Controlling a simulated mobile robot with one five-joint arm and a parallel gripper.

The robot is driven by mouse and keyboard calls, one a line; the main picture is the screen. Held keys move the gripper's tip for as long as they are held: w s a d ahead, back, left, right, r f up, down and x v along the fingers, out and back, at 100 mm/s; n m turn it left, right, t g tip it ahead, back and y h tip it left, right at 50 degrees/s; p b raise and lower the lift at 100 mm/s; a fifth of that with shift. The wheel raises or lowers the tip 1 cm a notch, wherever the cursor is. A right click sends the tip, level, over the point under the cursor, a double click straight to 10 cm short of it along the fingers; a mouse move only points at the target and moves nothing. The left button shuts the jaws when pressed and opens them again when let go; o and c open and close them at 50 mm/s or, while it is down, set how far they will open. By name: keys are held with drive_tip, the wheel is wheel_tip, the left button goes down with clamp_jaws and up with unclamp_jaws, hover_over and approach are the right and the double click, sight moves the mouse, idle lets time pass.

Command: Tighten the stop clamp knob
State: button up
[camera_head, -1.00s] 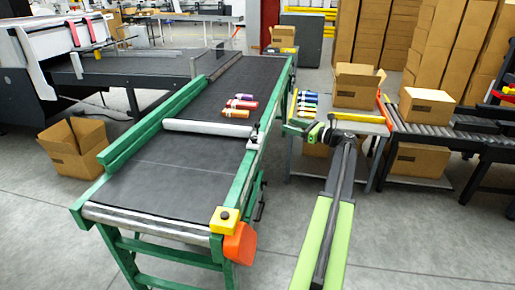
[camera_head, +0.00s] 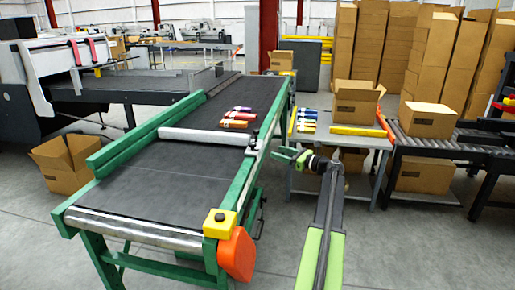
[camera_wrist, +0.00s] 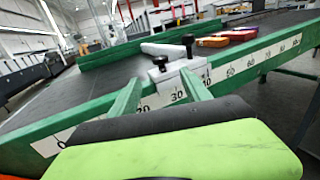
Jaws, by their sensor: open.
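The stop clamp is a small light block (camera_wrist: 178,70) on the green side rail, at the right end of the white stop bar (camera_head: 207,136). In the wrist view it carries two black knobs: a T-shaped one (camera_wrist: 187,41) on top and a smaller one (camera_wrist: 160,62) on the near side. In the head view the clamp (camera_head: 251,147) is small. My gripper (camera_head: 277,154) is right of the rail, apart from the clamp. Its green fingers (camera_wrist: 159,78) are open and empty, pointing at the clamp; the clamp appears between the fingertips.
The rail carries a numbered scale (camera_wrist: 245,67). A yellow box (camera_head: 219,222) and orange guard (camera_head: 237,253) sit at the near corner. A grey side table (camera_head: 356,141) stands behind my arm.

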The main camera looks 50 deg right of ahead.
sight(257, 151)
drive_tip(key=w, duration=0.4)
drive_tip(key=w+a, duration=0.1)
drive_tip(key=w, duration=0.3)
drive_tip(key=w+a, duration=0.1)
drive_tip(key=w, duration=0.3)
drive_tip(key=shift+w, duration=0.15)
drive_tip(key=shift+c, duration=0.2)
clamp_jaws()
